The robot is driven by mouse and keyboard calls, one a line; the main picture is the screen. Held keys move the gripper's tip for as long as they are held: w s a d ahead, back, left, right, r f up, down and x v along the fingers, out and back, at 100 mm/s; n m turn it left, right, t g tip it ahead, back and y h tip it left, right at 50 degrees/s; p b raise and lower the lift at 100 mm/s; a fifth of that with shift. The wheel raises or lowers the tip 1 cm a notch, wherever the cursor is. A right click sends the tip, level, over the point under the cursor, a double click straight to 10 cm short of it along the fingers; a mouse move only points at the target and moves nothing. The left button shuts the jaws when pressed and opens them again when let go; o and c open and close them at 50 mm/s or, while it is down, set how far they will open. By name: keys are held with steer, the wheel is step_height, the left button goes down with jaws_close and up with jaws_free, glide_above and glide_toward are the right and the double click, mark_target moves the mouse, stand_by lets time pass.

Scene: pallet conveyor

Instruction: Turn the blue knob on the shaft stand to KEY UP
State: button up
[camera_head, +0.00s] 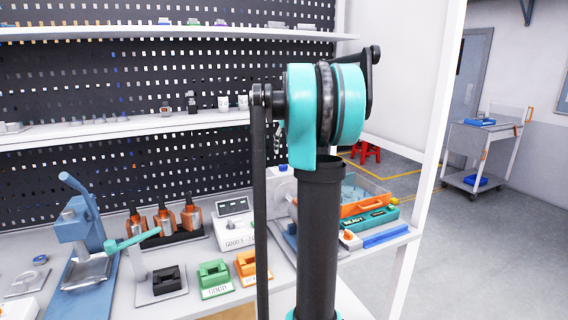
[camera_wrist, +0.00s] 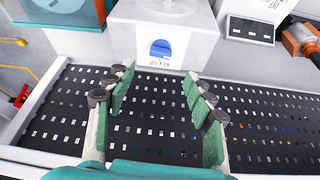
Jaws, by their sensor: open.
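The white shaft stand (camera_wrist: 195,15) is at the top middle of the wrist view, which looks upside down. A white label plate on its face carries the blue knob (camera_wrist: 160,48), a rounded blue shape, and upside-down lettering that seems to read KEY UP. I cannot tell the knob's exact angle. My gripper (camera_wrist: 160,78) is open and empty. Its two green-padded fingers stand either side of the knob's line, apart from it.
Green (camera_head: 214,276) and orange fixtures, and a blue press (camera_head: 78,232), are on the bench. A bin with orange edging (camera_head: 370,203) lies right. Black pegboard (camera_head: 130,80) rises behind.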

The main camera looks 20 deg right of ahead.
mark_target(283, 165)
steer(key=x, duration=0.8)
steer(key=shift+f, duration=0.15)
steer(key=shift+c, duration=0.5)
steer(key=c, duration=1)
